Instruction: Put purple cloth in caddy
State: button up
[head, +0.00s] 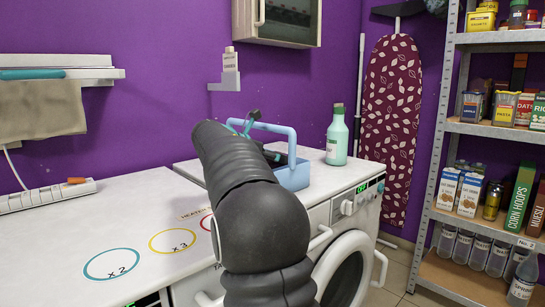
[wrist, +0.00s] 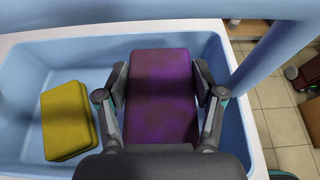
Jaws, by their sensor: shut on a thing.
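The purple cloth (wrist: 160,85) is a folded pad between the two fingers of my gripper (wrist: 160,98) in the wrist view. My gripper is shut on it, with a finger against each side. The light-blue caddy (wrist: 62,68) lies around and below the cloth, and its handle crosses the top of the view. I cannot tell whether the cloth touches the caddy's floor. In the head view the caddy (head: 294,176) stands on the white machine top, partly hidden behind my arm. The cloth is hidden there.
A yellow sponge-like block (wrist: 68,120) lies in the caddy at the left. A green bottle (head: 337,138) stands right of the caddy. A white power strip (head: 45,195) and coloured circles are on the left worktop. Shelves (head: 490,130) stand at the right.

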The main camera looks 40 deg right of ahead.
jog(key=shift+f, duration=0.55)
jog(key=o, duration=1)
jog(key=shift+o, duration=0.2)
jog(key=shift+r, duration=0.65)
jog(key=v, duration=1.2)
jog(key=shift+f, duration=0.1)
